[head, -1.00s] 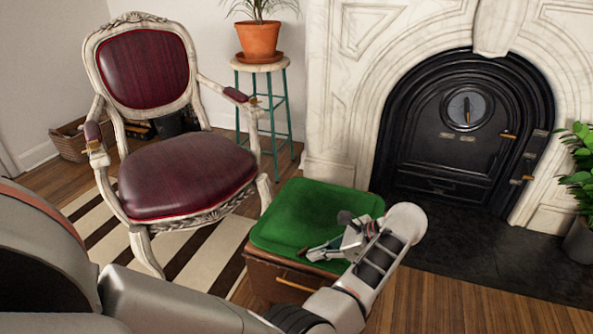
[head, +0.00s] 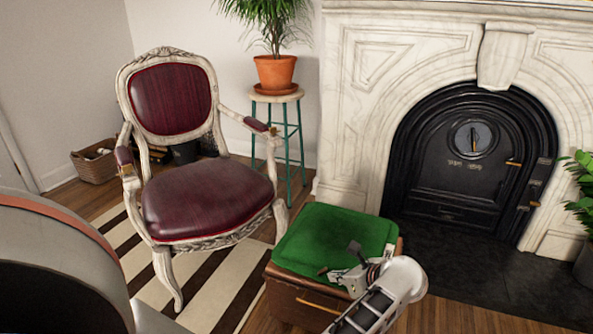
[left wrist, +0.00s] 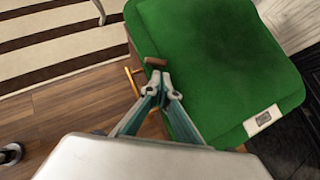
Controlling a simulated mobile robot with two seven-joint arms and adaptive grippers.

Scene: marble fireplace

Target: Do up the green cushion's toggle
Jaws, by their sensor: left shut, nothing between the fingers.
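The green cushion (head: 335,237) lies on top of a brown leather box (head: 302,297) in front of the fireplace. The cushion also fills the right of the left wrist view (left wrist: 215,50). A small brown toggle (left wrist: 156,61) lies at the cushion's near edge; it shows as a small piece in the head view (head: 322,270). My left gripper (left wrist: 165,84) is shut and empty, its fingertips just short of the toggle. I cannot tell whether they touch it. In the head view the left gripper (head: 336,274) is over the cushion's front edge. My right gripper is not in view.
A carved armchair (head: 207,200) stands left of the box on a striped rug (head: 200,290). A stool (head: 277,98) with a potted plant (head: 275,72) stands behind. The black fireplace door (head: 470,160) is at the right. A white patch (left wrist: 263,120) shows on the cushion.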

